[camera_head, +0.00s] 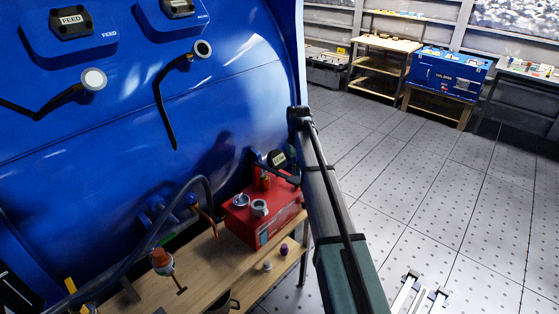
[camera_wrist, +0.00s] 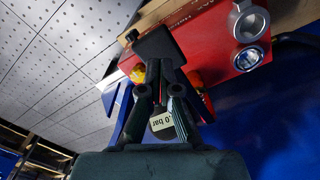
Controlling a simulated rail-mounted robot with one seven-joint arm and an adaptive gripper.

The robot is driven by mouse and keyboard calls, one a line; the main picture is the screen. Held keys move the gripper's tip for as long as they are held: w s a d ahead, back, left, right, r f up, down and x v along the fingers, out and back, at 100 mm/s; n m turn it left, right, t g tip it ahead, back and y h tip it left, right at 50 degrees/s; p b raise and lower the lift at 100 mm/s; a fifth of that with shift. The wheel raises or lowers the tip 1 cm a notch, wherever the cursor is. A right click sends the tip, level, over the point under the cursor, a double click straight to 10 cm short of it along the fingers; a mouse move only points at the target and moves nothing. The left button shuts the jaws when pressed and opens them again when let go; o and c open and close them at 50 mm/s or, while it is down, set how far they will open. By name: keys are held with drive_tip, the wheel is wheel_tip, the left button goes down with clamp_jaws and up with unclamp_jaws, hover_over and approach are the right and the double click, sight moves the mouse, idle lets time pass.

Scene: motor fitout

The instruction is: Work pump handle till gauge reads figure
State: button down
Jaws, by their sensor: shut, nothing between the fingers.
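The red pump box (camera_head: 262,222) stands on the wooden bench beside the blue machine; it also shows in the wrist view (camera_wrist: 205,45). A dark round gauge (camera_head: 278,158) stands behind it; its white label reads 0 bar upside down in the wrist view (camera_wrist: 162,122). A dark bar (camera_head: 276,170), seemingly the pump handle, slants over the box's right part. My gripper (camera_wrist: 160,78) is shut and empty above the box's end, in front of the gauge. A black block lies at its fingertips; I cannot tell whether they touch it. In the head view my arm hides the space right of the box.
A light silver ring (camera_head: 259,207) and a round dial (camera_head: 241,200) sit on the box top. A hose (camera_head: 205,190) runs left of it. Small purple and grey pieces (camera_head: 284,248) lie on the bench (camera_head: 205,265). The tiled floor (camera_head: 430,180) at right is mostly clear.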

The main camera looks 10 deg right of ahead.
sight(293, 180)
drive_tip(key=shift+f, duration=0.1)
drive_tip(key=shift+w+a+f+b, duration=0.15)
drive_tip(key=shift+f+b, duration=0.35)
drive_tip(key=shift+f, duration=0.85)
drive_tip(key=shift+w+a+f+b, duration=0.1)
drive_tip(key=shift+f+b, duration=0.4)
drive_tip(key=shift+f, duration=0.8)
drive_tip(key=shift+w+a+f+b, duration=0.15)
drive_tip(key=shift+f+b, duration=0.35)
drive_tip(key=shift+f, duration=0.85)
drive_tip(key=shift+s+d+r+p, duration=0.15)
drive_tip(key=shift+r+p, duration=0.55)
drive_tip(key=shift+r, duration=0.65)
drive_tip(key=shift+s+d+r+p, duration=0.1)
drive_tip(key=shift+r+p, duration=0.65)
drive_tip(key=shift+r, duration=0.65)
drive_tip(key=shift+s+d+r+p, duration=0.15)
drive_tip(key=shift+r+p, duration=0.55)
drive_tip(key=shift+r, duration=0.65)
drive_tip(key=shift+r, duration=0.1)
drive_tip(key=shift+r+p, duration=1.35)
drive_tip(key=shift+r, duration=1.1)
